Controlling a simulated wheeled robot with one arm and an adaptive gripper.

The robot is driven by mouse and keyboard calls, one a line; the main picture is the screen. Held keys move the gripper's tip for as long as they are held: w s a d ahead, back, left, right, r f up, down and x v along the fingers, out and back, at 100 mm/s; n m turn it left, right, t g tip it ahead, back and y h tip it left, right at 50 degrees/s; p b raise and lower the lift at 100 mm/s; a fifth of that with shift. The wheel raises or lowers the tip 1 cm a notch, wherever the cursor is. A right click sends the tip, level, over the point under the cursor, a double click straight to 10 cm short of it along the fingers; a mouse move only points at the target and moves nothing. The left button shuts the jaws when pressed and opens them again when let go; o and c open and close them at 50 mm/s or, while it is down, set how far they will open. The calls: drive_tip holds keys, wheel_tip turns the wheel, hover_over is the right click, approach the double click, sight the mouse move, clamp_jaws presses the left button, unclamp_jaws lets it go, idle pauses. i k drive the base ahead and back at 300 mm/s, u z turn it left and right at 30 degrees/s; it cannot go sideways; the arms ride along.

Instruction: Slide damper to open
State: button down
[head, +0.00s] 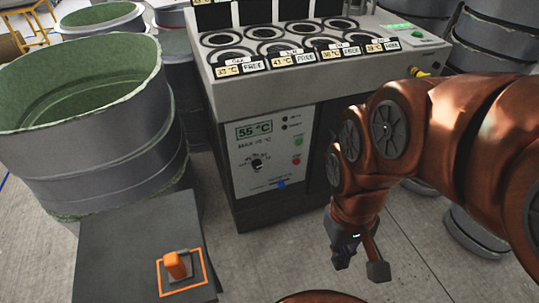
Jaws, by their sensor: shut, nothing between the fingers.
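The heated machine's front panel (274,155) shows a 55 °C display, a round black knob and small green and red buttons. A small blue piece (281,184) sits low on this panel, by a fine printed line; it may be the damper's slider, but its lettering is too small to read. My gripper (345,261) is at the end of the brown arm, pointing down, shut and empty. It appears to the right of the panel and lower in the picture, apart from the blue piece.
An orange upright handle (175,265) stands inside an orange outline on a grey box top (135,245) at lower left. A large green-lined drum (90,125) stands behind it. Round wells fill the machine's top (290,45). Stacked drums (500,60) stand at right. Grey floor shows before the machine.

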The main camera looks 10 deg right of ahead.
sight(281, 184)
drive_tip(key=u, duration=0.05)
drive_tip(key=k, duration=1.05)
drive_tip(key=u, duration=0.9)
drive_tip(key=i, duration=1.1)
drive_tip(key=z, duration=0.1)
